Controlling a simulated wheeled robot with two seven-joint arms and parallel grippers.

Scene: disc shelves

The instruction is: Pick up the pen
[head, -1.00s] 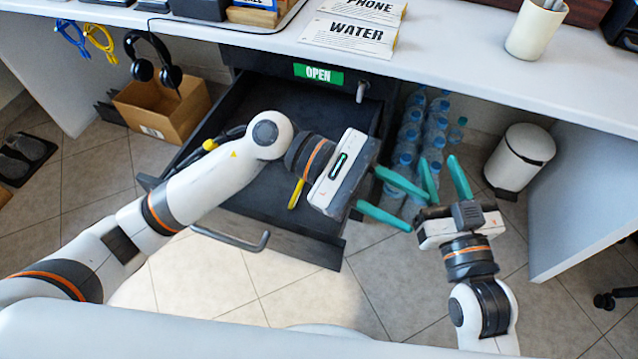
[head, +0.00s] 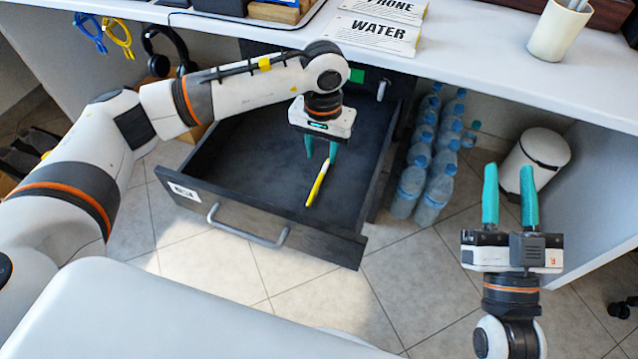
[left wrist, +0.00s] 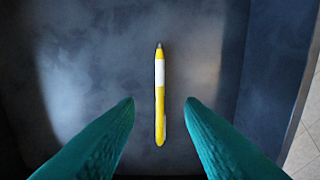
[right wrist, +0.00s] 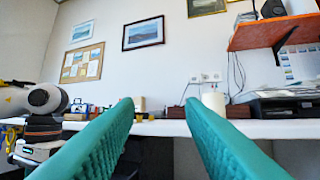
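The pen (head: 317,184) is yellow with a white band and lies on the floor of the open dark drawer (head: 240,224). In the left wrist view the pen (left wrist: 160,95) points away from me, between and just ahead of the two teal fingertips. My left gripper (head: 321,156) is open above the drawer, pointing down, close to the pen's far end in the head view. Its fingers (left wrist: 160,103) do not touch the pen. My right gripper (head: 510,195) is open and empty, out to the right of the drawer, its fingers pointing towards the desk.
The desk top (head: 470,60) overhangs the drawer's back. Water bottles (head: 428,165) stand on the floor right of the drawer, and a white bin (head: 535,160) stands further right. The drawer's front wall has a metal handle (head: 245,235). The drawer floor around the pen is clear.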

